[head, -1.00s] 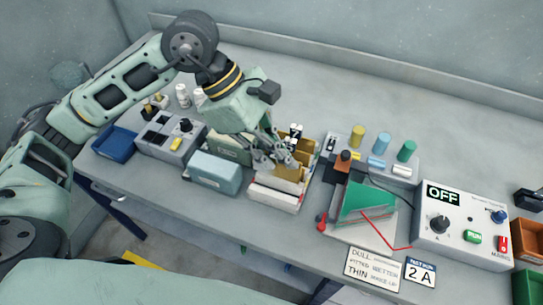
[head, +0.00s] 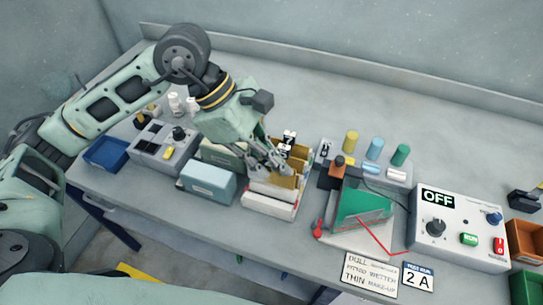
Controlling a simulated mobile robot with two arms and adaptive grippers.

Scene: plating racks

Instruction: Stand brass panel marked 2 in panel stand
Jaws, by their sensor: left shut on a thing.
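My left gripper (head: 274,168) reaches in from the upper left and points down over a white-based rack (head: 268,207). It is shut on a brass panel (head: 286,181), which stands about upright at the rack. The fingers hide part of the panel, and I cannot make out a number on it or whether its lower edge is seated. More brass panels (head: 301,153) stand close behind, with black-and-white number tags (head: 289,137) that are too small to read surely. My right gripper is not in view.
A pale blue box (head: 208,182) stands just left of the rack. A green wedge-shaped cell (head: 362,205) with red and dark leads is on the right, beside a control box (head: 460,232) reading OFF. Coloured cylinders (head: 375,148) stand behind. The back of the bench is clear.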

